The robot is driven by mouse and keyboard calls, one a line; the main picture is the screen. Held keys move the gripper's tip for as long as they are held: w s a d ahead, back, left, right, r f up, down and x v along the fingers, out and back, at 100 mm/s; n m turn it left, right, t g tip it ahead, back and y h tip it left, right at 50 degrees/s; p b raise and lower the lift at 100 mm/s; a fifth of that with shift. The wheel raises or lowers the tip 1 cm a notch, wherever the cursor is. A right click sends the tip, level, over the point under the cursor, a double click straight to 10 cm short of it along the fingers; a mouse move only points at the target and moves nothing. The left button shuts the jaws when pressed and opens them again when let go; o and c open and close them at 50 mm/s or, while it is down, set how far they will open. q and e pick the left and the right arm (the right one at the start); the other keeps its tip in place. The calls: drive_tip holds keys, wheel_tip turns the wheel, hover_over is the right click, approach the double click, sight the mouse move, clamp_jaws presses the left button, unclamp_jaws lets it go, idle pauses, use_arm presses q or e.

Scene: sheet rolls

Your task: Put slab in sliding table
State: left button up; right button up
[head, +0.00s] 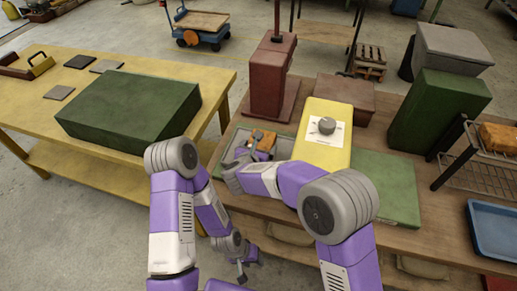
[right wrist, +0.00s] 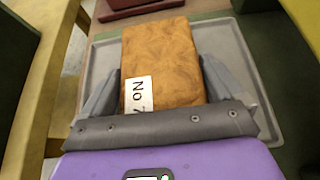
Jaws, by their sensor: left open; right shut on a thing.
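The slab (right wrist: 165,55) is an orange-brown block with a white label reading "No 7" in part. My right gripper (right wrist: 160,85) is shut on it, one finger at each side, over a shallow grey tray (right wrist: 251,85). I cannot tell whether the slab touches the tray floor. In the head view the slab (head: 267,141) is partly hidden by my right gripper (head: 247,157), at the grey tray (head: 285,131) beside the yellow machine with a dial (head: 325,148). Nothing in view is clearly marked as the sliding table. My left gripper (head: 245,264) is open and empty, low before the table.
A dark red press-like block (head: 272,75) stands behind the tray. Green panels (head: 390,185) and a tall green box (head: 440,112) are at right. A rack holds another orange-brown block (head: 498,137). A yellow table with a green box (head: 130,108) is at left.

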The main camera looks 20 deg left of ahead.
drive_tip(key=shift+f, duration=0.15)
drive_tip(key=o, duration=1)
drive_tip(key=shift+s+r, duration=0.2)
drive_tip(key=shift+r, duration=0.15)
drive_tip(key=p+v, duration=0.1)
drive_tip(key=v, duration=1)
drive_tip(key=shift+s+p, duration=0.25)
drive_tip(key=shift+p, duration=0.15)
drive_tip(key=shift+s, duration=0.1)
